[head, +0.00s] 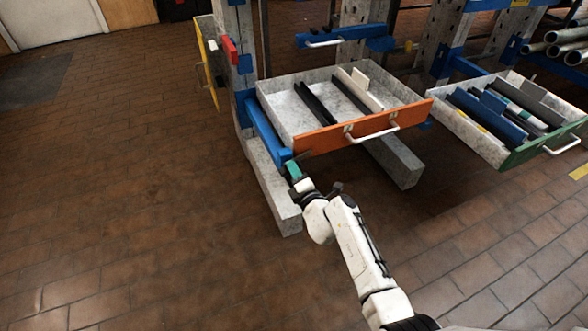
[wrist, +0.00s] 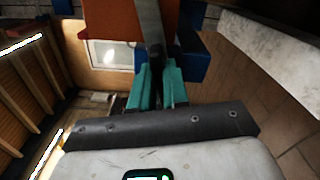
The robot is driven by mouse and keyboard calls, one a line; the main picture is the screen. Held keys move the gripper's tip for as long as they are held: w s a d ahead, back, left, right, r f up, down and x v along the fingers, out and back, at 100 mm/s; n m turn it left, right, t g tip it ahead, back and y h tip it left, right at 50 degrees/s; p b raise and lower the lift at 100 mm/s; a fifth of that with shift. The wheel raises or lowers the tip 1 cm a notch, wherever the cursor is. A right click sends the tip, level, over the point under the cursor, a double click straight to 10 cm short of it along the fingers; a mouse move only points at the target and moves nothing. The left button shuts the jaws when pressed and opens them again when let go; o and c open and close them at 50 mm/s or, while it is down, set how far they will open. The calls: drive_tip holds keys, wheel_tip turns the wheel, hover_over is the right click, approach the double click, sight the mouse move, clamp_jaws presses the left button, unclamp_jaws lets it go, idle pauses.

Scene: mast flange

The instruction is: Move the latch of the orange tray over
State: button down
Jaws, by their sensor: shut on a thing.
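The orange tray (head: 350,133) is a grey, open-topped tray with an orange front panel and a white handle (head: 372,130). It stands out from the rack. The latch (wrist: 148,22) is a dark grey bar in front of that panel. My gripper (head: 292,168), with teal fingers, is at the lower left corner of the tray front, beside the end of a blue beam. In the wrist view my gripper (wrist: 156,75) is shut on the latch's end. In the head view the latch is too small to make out clearly.
The blue beam (head: 266,128) runs under the tray's left side, with its end (wrist: 197,60) close to my fingers. Grey rack feet (head: 270,185) lie below. A green-fronted tray (head: 545,143) stands out at right. The brick floor at left is clear.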

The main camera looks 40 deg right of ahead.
drive_tip(key=shift+w+d+m+p, duration=0.1)
drive_tip(key=shift+m+p, duration=0.5)
drive_tip(key=shift+m, duration=1)
drive_tip(key=c, duration=1.1)
unclamp_jaws()
drive_tip(key=shift+d, duration=0.15)
drive_tip(key=shift+f, duration=0.1)
drive_tip(key=p+v, duration=0.2)
drive_tip(key=v, duration=0.9)
drive_tip(key=shift+w, duration=0.1)
